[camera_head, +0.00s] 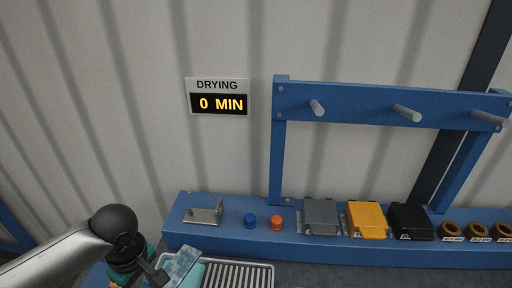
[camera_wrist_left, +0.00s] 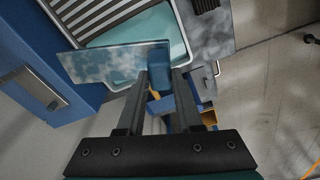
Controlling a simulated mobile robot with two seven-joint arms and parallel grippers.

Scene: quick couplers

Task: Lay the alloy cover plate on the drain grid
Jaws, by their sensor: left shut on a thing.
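The drain grid (camera_head: 240,275), a pale-rimmed tray with slats, lies at the bottom edge of the head view, partly cut off. It also shows at the top left of the left wrist view (camera_wrist_left: 96,14). My left gripper (camera_head: 163,274) is shut on a shiny, mottled plate, apparently the alloy cover plate (camera_head: 182,262). In the left wrist view the plate (camera_wrist_left: 105,62) extends left from my fingertips (camera_wrist_left: 160,78), in front of the grid's near end. Whether it touches the grid cannot be told. My right gripper is not in view.
A teal piece (camera_wrist_left: 155,28) lies at the grid's near end. Behind, a blue shelf (camera_head: 262,247) carries a metal bracket (camera_head: 203,214), a blue cap (camera_head: 249,220), an orange cap (camera_head: 276,222) and several boxes. A blue peg frame (camera_head: 350,100) stands above. The sign (camera_head: 217,97) reads "DRYING 0 MIN".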

